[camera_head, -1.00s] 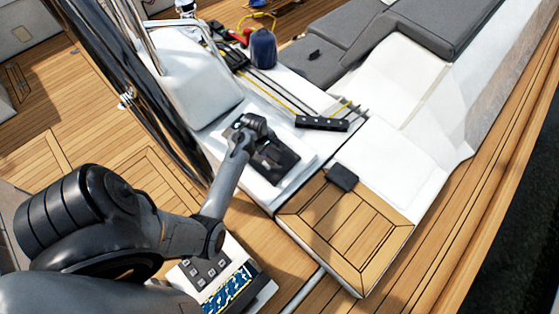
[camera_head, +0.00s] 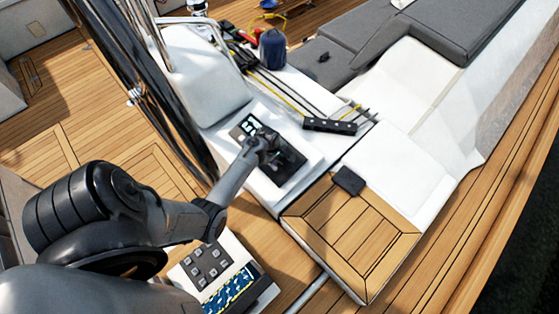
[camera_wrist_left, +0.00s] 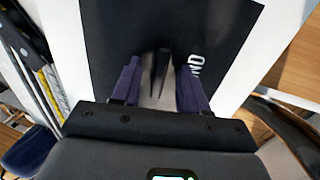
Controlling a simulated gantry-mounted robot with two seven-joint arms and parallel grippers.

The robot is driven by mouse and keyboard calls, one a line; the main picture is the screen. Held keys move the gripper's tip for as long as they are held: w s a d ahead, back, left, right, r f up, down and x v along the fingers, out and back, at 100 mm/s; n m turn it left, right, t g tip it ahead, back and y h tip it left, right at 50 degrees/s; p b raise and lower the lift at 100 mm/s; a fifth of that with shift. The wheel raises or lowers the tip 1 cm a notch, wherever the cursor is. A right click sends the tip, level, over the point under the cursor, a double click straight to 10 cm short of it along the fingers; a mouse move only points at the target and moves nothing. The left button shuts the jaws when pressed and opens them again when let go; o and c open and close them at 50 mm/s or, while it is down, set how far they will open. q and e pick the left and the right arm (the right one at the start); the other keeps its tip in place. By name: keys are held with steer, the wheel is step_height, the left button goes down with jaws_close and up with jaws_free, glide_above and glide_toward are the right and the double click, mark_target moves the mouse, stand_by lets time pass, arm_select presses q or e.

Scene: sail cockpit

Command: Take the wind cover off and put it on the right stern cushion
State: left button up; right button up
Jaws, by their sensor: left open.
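The wind cover (camera_head: 248,127) is a flat dark panel with white lettering on the white console. In the left wrist view it is a black sheet (camera_wrist_left: 105,35) with the letters "ND" showing. A dark upright tab (camera_wrist_left: 161,70) stands on it. My left gripper (camera_wrist_left: 160,85) is open over the cover, its two fingers on either side of the tab, with gaps showing. In the head view my left gripper (camera_head: 265,150) hides part of the panel. Grey cushions (camera_head: 440,28) lie at the upper right. My right gripper is not in view.
A blue-covered winch (camera_head: 272,48), ropes and a black clutch bar (camera_head: 330,126) lie beyond the console. A small black block (camera_head: 348,180) sits at the edge of the wooden seat (camera_head: 350,230). A steel rail and a dark wheel rim stand at left.

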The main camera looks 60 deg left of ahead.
arm_select(q)
jaws_close()
steer(key=shift+r, duration=0.15)
stand_by(0.4)
